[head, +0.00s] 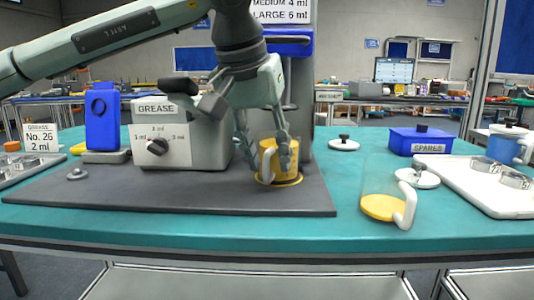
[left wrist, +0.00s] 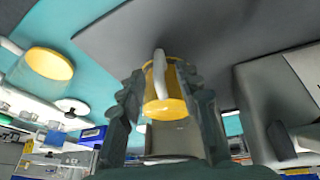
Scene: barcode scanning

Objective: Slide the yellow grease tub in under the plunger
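The yellow grease tub (head: 267,158) stands at the front right of the grey grease dispenser (head: 180,135), over a yellow ring (head: 292,182) marked on the dark mat. My left gripper (head: 275,160) comes down from above with its fingers on either side of the tub. In the left wrist view the tub (left wrist: 165,108) sits between the fingertips, its pale handle towards the top of the picture. The fingers appear closed against its sides. The plunger is hidden behind my arm, so I cannot tell how the tub lines up with it. My right gripper is not in view.
A clear jug (head: 384,207) with yellow contents stands near the front edge, with a white lid (head: 418,178) behind it. A blue SPARES box (head: 420,142) and a white tray (head: 480,190) are at the right.

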